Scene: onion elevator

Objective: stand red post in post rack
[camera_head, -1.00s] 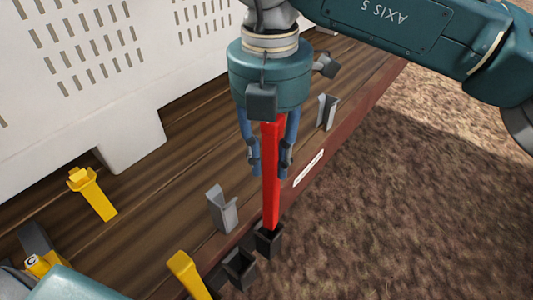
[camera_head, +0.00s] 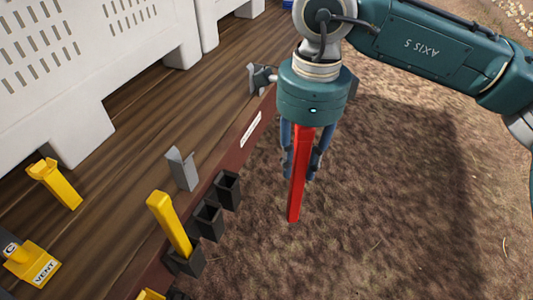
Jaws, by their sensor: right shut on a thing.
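My right gripper (camera_head: 300,168) is shut on the red post (camera_head: 298,190), which hangs below it over the dirt ground. The post is close to upright, and its lower end is free, to the right of the rack sockets and apart from them. The post rack is a row of dark square sockets along the deck's edge. Two of them, a middle socket (camera_head: 208,221) and a far socket (camera_head: 228,188), look empty. A yellow post (camera_head: 169,222) stands leaning in the nearer socket (camera_head: 187,263). My left gripper is not in view.
White slotted crates (camera_head: 70,75) stand on the wooden deck (camera_head: 140,130). A grey bracket (camera_head: 182,168) stands beside the sockets. A yellow piece (camera_head: 55,183) and a yellow block marked VENT (camera_head: 35,265) are at left. Open dirt (camera_head: 400,200) lies on the right.

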